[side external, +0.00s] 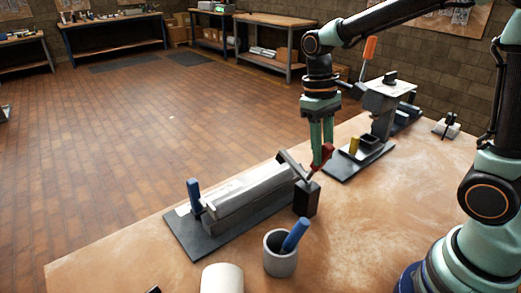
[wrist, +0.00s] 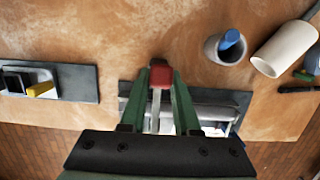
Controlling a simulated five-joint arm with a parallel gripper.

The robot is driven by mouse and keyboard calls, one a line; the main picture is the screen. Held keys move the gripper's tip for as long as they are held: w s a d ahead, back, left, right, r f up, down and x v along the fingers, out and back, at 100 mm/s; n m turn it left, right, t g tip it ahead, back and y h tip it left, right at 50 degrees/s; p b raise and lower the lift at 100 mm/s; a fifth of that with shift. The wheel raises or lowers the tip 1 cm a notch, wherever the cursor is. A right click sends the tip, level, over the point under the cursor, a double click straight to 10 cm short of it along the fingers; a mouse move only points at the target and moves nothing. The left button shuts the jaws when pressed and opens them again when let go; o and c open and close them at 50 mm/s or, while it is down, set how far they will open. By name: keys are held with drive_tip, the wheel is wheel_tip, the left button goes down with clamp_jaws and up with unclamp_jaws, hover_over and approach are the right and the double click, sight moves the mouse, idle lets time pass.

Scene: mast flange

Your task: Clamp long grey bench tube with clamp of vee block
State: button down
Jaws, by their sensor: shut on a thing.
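The long grey bench tube (side external: 245,190) lies along the vee block (side external: 250,212), which stands on a dark base plate (side external: 185,240). At the block's right end is the clamp, with a black post (side external: 306,200), a tilted grey bar (side external: 292,168) and a red handle (side external: 327,152). The bar's far end appears raised; I cannot tell whether it touches the tube. My gripper (side external: 322,165) points down, shut on the red handle. In the wrist view the red handle (wrist: 161,75) sits between the fingertips, and my gripper partly hides the tube (wrist: 212,112) and block.
A second dark plate (side external: 345,168) with a yellow block (side external: 354,145) lies behind to the right. The bench (side external: 390,200) is clear right of the clamp.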

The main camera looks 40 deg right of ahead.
drive_tip(key=shift+w+r+g, duration=0.15)
drive_tip(key=shift+w+g, duration=0.85)
drive_tip(key=shift+w+r+g, duration=0.1)
drive_tip(key=shift+w+g, duration=0.85)
drive_tip(key=shift+g, duration=0.05)
drive_tip(key=c, duration=0.6)
unclamp_jaws()
drive_tip(key=shift+c, duration=0.2)
drive_tip(key=v, duration=0.7)
drive_tip(key=shift+w+r, duration=0.2)
drive_tip(key=shift+r, duration=0.1)
